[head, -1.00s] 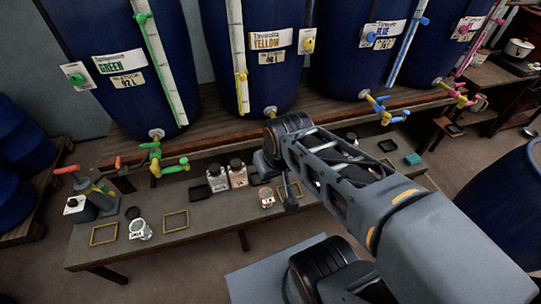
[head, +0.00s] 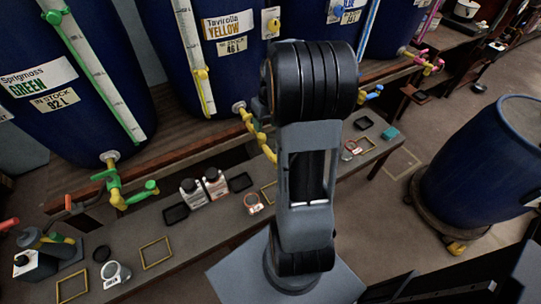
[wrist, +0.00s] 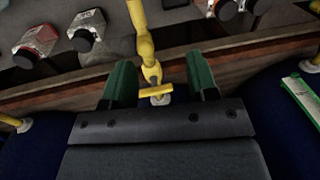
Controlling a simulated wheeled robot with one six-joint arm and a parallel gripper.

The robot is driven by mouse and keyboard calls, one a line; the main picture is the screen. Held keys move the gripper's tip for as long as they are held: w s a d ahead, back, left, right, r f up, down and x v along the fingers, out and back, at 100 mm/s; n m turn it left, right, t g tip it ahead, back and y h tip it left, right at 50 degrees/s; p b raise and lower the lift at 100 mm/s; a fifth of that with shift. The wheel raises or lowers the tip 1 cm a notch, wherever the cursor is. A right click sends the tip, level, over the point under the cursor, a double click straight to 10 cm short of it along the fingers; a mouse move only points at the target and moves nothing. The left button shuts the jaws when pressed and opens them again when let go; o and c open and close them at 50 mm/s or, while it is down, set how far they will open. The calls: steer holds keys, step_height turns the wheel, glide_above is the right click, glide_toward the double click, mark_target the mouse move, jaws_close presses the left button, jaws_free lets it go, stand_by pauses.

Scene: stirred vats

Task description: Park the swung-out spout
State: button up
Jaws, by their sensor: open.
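The yellow vat's spout (head: 262,138) reaches out from its tap over the bench in the head view, partly hidden by my arm. In the wrist view the yellow spout (wrist: 144,45) runs from the tap to the top edge, with a short yellow crosspiece (wrist: 156,91) near the vat. My gripper (wrist: 160,65) is open, with its green fingers on either side of the spout and visible gaps at both. I cannot tell their height relative to it. The gripper is hidden behind my arm in the head view.
The green vat's tap (head: 115,185) and the pink-handled tap (head: 425,62) stand along the shelf edge. White-labelled bottles (head: 214,182) and small frames stand on the low bench (head: 190,232).

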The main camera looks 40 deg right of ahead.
glide_toward(271, 153)
steer(key=shift+y, duration=0.4)
steer(key=f, duration=0.6)
steer(key=a+f+b, duration=0.1)
steer(key=f, duration=0.3)
steer(key=shift+w, duration=0.2)
steer(key=shift+r, duration=0.1)
jaws_close()
